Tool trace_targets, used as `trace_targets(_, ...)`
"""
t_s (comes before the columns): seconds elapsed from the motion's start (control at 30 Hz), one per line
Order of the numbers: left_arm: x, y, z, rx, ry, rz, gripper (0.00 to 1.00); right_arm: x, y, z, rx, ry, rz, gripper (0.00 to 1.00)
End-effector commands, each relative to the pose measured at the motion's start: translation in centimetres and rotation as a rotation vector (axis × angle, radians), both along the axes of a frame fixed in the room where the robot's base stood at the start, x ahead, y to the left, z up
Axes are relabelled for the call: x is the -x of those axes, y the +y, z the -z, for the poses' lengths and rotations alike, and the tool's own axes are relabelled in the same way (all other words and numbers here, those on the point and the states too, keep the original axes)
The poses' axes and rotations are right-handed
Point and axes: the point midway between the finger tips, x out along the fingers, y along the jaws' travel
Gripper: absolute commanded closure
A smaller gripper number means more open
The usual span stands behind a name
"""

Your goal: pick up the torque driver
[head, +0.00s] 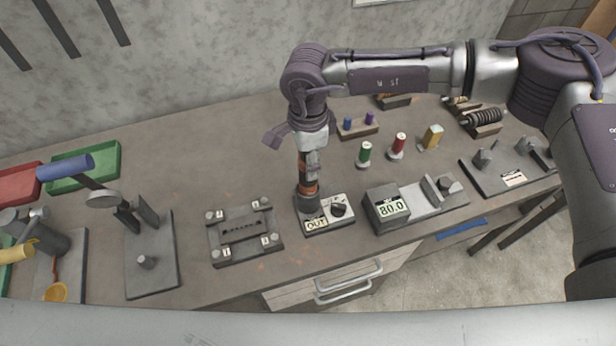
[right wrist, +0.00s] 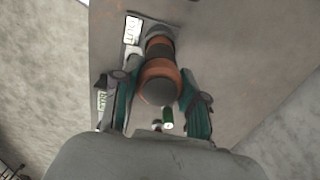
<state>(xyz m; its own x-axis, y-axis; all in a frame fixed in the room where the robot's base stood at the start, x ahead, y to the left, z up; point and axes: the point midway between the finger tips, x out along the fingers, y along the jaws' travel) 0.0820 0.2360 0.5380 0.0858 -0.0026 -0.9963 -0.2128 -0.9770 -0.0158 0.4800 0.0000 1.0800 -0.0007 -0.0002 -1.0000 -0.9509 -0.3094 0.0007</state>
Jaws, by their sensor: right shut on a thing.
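The torque driver (head: 308,187) is an upright tool with orange and dark bands. Its lower end is at the base labelled OUT (head: 326,214), near the middle front of the bench. My right gripper (head: 312,160) comes down over it from above and is shut on its upper part. In the right wrist view the driver (right wrist: 160,75) lies between the fingers of my right gripper (right wrist: 158,100). Its foot is at the labelled base (right wrist: 133,30) there. Whether it touches the base or is clear of it, I cannot tell. My left gripper is not in view.
A clamp plate (head: 243,232) stands left of the base and a display unit reading 80.0 (head: 388,207) stands right. Green (head: 364,154) and red (head: 398,146) cylinders stand behind. A blue-handled toggle clamp (head: 148,255) is at left. Bench space behind the clamp plate is clear.

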Motion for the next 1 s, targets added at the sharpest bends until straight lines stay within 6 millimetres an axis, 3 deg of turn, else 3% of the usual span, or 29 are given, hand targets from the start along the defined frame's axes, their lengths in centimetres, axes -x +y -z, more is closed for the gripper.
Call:
trace_targets(0.1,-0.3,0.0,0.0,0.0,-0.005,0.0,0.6,-0.1,0.0,-0.1,-0.002,-0.003,0.0,0.99)
trace_targets(0.43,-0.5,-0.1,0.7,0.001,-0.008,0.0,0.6,-0.2,0.1,-1.0,-0.003,-0.006,0.0,0.99)
trace_targets(0.8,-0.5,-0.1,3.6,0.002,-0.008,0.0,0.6,-0.1,0.0,-7.7,-0.003,-0.006,0.0,0.99)
trace_targets(1.0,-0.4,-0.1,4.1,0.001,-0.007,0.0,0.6,-0.1,0.0,-9.8,-0.003,-0.002,0.001,0.99)
